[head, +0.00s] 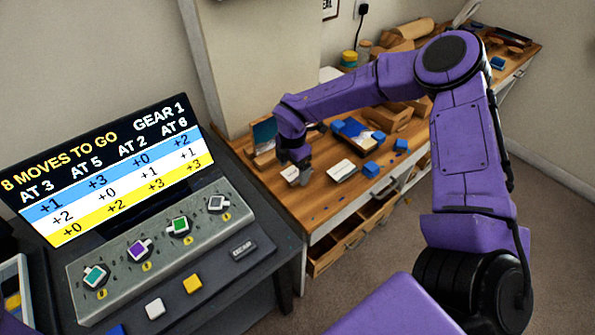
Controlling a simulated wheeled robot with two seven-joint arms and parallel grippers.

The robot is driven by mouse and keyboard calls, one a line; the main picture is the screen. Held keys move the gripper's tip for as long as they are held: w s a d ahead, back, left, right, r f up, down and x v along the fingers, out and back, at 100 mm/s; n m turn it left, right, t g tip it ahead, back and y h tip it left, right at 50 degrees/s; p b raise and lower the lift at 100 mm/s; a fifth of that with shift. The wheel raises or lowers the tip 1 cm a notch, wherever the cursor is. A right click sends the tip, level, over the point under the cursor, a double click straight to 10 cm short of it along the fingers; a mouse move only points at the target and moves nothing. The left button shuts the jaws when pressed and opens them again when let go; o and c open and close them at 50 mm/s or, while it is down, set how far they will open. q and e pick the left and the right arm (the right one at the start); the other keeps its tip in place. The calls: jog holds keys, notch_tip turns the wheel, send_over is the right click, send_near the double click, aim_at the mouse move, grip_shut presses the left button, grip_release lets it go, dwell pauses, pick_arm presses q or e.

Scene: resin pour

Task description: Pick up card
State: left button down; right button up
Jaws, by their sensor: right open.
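My right gripper (298,172) is open and points down over the near left end of the wooden workbench (325,208). A small pale piece (290,174) shows at its fingertips; I cannot tell whether it is touched. A white, flat, card-like piece (342,170) lies on the bench just right of the gripper, apart from it. Which of these is the card is too small to tell. My left gripper is not in view.
A panel with coloured knobs (160,245) and a score screen (105,165) stands at the left. Blue blocks (401,145) and wooden pieces (405,118) crowd the bench behind the gripper. Open drawers (345,240) jut out below its front edge. Grey floor (390,255) is clear.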

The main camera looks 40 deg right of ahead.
jog(key=shift+f, duration=0.2)
dwell(0.3)
jog(key=c, duration=0.9)
